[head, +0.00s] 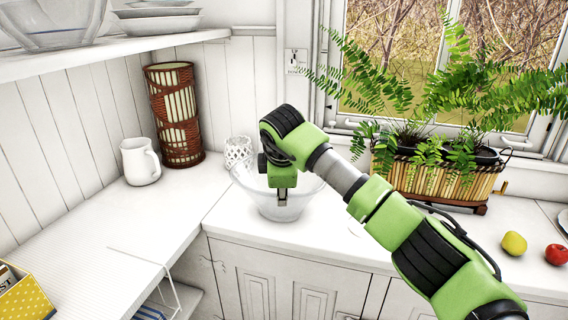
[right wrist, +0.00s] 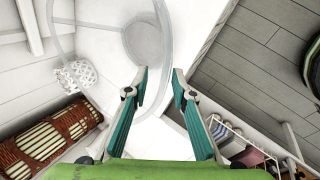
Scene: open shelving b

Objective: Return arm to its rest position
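My right arm (head: 340,172) reaches in from the right in the head view. Its gripper (head: 283,196) points down in front of or over a clear glass bowl (head: 285,211) on the white counter. In the right wrist view my right gripper (right wrist: 159,80) has its two green fingers apart with nothing between them. The bowl (right wrist: 154,42) shows there ahead of the fingertips; I cannot tell whether they touch it. My left gripper is not in view.
A white pitcher (head: 141,161), a wicker cylinder (head: 176,114) and a white lattice cup (head: 238,151) stand at the back left. A fern planter (head: 440,178), a yellow apple (head: 513,243) and a red apple (head: 556,254) are right. A shelf (head: 110,50) overhangs upper left.

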